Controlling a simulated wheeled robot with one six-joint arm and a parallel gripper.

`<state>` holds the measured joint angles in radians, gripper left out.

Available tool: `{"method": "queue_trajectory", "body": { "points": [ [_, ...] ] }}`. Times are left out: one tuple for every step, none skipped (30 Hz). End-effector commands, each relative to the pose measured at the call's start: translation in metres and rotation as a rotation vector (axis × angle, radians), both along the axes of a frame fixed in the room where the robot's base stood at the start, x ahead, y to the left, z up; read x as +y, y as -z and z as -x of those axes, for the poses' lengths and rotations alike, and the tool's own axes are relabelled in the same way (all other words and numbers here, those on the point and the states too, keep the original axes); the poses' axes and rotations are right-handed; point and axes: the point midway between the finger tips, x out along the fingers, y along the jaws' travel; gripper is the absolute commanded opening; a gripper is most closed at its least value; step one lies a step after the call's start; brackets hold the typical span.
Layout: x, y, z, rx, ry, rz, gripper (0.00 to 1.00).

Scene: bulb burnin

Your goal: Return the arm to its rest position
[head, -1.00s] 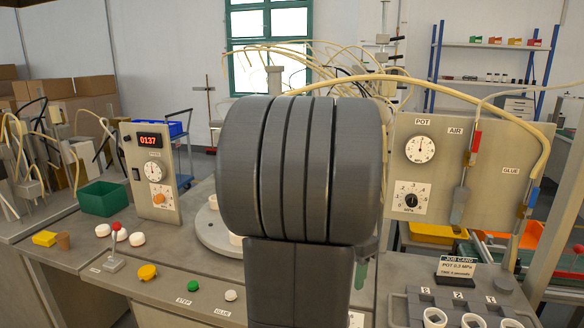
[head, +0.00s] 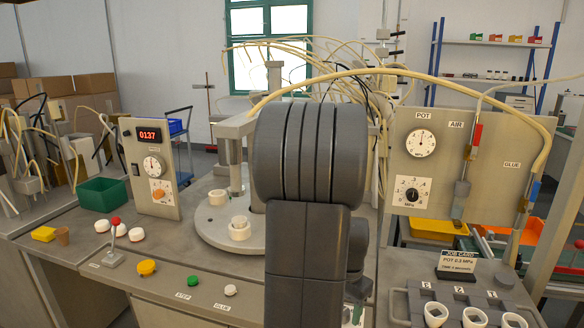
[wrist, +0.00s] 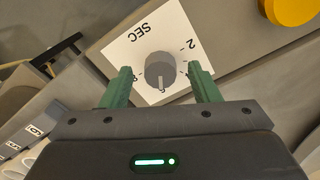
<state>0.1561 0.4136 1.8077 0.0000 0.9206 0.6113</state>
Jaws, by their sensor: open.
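My gripper (wrist: 162,82) shows in the wrist view with its two green fingers spread wide and nothing between them. Beyond the fingertips is a grey dial knob (wrist: 160,70) on a white plate (wrist: 122,50) marked SEC; I cannot tell how far the fingers are from it. In the head view my dark grey arm stands in the middle of the picture, in front of the bench. It hides part of the round table (head: 212,232) and the machine behind it.
White cups (head: 239,230) stand on the round table. A control box (head: 152,168) reads 0137, with a green bin (head: 103,197) beside it. A gauge panel (head: 470,150) stands at right, above a job card (head: 459,262) and a rack of white cups (head: 474,317).

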Motion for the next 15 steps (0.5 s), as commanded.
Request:
{"method": "queue_trajectory", "body": {
  "points": [
    [-0.0001, 0.0005, -0.0002, 0.000, -0.038, 0.000, 0.56],
    [-0.0001, 0.0004, -0.0002, 0.000, -0.061, 0.000, 0.56],
    [-0.0001, 0.0004, -0.0002, 0.000, -0.093, 0.000, 0.56],
    [-0.0001, 0.0004, -0.0002, -0.001, -0.117, 0.001, 0.56],
    [-0.0001, 0.0004, -0.0002, -0.001, -0.141, 0.001, 0.56],
    [-0.0001, 0.0004, -0.0003, -0.001, -0.173, 0.001, 0.56],
    [-0.0001, 0.0003, -0.0004, -0.001, -0.197, 0.001, 0.56],
    [-0.0001, 0.0003, -0.0004, -0.001, -0.221, 0.000, 0.56],
    [-0.0001, 0.0003, -0.0004, -0.001, -0.253, 0.000, 0.56],
    [-0.0001, 0.0003, -0.0004, -0.001, -0.276, 0.000, 0.56],
    [-0.0001, 0.0003, -0.0004, -0.001, -0.300, 0.000, 0.56],
    [-0.0001, 0.0003, -0.0004, -0.001, -0.332, 0.000, 0.56],
    [-0.0001, 0.0003, -0.0004, -0.001, -0.356, 0.000, 0.56],
    [-0.0001, 0.0002, -0.0004, -0.002, -0.380, 0.001, 0.56],
    [-0.0001, 0.0002, -0.0004, -0.002, -0.412, 0.001, 0.56]
  ]
}}
